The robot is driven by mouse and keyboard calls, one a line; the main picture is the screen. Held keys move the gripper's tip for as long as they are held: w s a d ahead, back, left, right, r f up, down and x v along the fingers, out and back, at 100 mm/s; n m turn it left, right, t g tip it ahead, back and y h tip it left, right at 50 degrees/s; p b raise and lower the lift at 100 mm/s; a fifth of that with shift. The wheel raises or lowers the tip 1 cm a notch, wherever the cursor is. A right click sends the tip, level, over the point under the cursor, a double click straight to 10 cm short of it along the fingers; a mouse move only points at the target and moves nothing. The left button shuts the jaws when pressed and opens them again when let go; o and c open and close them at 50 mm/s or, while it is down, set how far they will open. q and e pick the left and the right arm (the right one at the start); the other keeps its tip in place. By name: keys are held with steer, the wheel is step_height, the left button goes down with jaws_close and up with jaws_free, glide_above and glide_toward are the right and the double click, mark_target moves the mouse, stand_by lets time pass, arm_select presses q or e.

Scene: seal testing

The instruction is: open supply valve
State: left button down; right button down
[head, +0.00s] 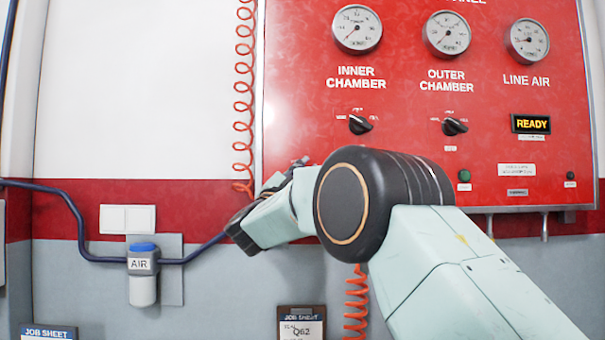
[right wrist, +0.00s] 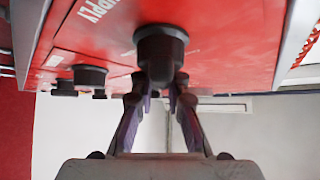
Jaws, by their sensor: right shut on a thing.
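In the right wrist view a round black knob (right wrist: 160,48) stands out from the red panel under upside-down lettering that reads SUPPLY. My right gripper (right wrist: 160,92) has its two fingers on either side of the knob's lower part and is shut on it. In the head view my right gripper (head: 282,180) is at the lower left of the red panel (head: 290,110), partly hidden by my own arm. The supply knob is hidden there. My left gripper is in neither view.
The panel carries an inner chamber gauge (head: 357,29), an outer chamber gauge (head: 447,34), a line air gauge (head: 528,40), two black selector knobs and a lit READY display (head: 530,124). An orange coiled hose (head: 243,95) hangs at its left. An AIR unit (head: 142,270) is on the wall.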

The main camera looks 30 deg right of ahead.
steer(key=m+g, duration=0.1)
steer(key=m, duration=0.1)
steer(key=m+g+y+p, duration=0.1)
steer(key=m+g, duration=0.1)
steer(key=shift+d+f+m+g+p, duration=0.15)
steer(key=shift+f+m+g+p, duration=0.05)
steer(key=shift+m+g+p, duration=0.1)
steer(key=m+y+p, duration=0.1)
steer(key=m+g+y+p, duration=0.1)
steer(key=m, duration=0.1)
steer(key=shift+s+d+f+g, duration=0.1)
steer(key=shift+f+g, duration=0.1)
steer(key=shift+g, duration=0.1)
steer(key=shift+f+m+g+y+p, duration=0.2)
steer(key=shift+m+y+p, duration=0.25)
steer(key=shift+m+p, duration=0.1)
steer(key=shift+f+m+g+y+p, duration=0.15)
steer(key=shift+m+g+y+p, duration=0.05)
steer(key=shift+m+y+p, duration=0.3)
steer(key=c, duration=1.6)
jaws_free()
steer(key=shift+o, duration=1.4)
steer(key=shift+f, duration=0.15)
steer(key=shift+d, duration=0.1)
